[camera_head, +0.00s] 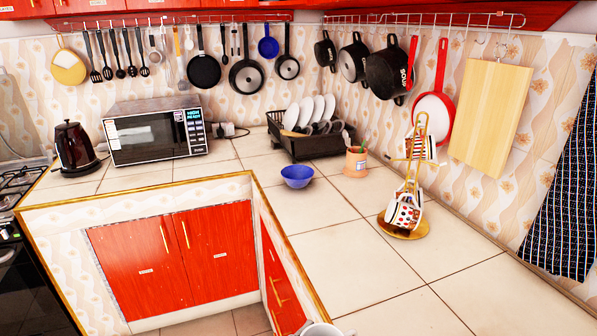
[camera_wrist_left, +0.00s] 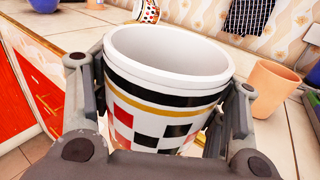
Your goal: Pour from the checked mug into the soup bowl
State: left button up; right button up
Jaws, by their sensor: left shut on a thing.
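The checked mug (camera_wrist_left: 165,112) is white with black, red and gold bands and squares. In the left wrist view it sits between the fingers of my left gripper (camera_wrist_left: 160,100), which is shut on it. It looks upright with its rim up; its visible inside is white, and its bottom is hidden. The blue soup bowl (camera_head: 297,176) stands on the counter, well beyond the mug. A blue shape at the top left of the wrist view (camera_wrist_left: 45,4) appears to be this bowl. My right gripper is in neither view.
A gold mug stand (camera_head: 403,231) with mugs stands right of the bowl. A utensil pot (camera_head: 356,162) and dish rack (camera_head: 304,146) are behind it. A terracotta cup (camera_wrist_left: 275,88) is right of the held mug. The counter before the bowl is clear.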

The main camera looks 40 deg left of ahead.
aim_at(297, 177)
jog(key=i+j+z, duration=0.25)
jog(key=j+z, duration=0.15)
jog(key=j, duration=1.5)
jog(key=j+z, duration=0.45)
jog(key=j, duration=1.4)
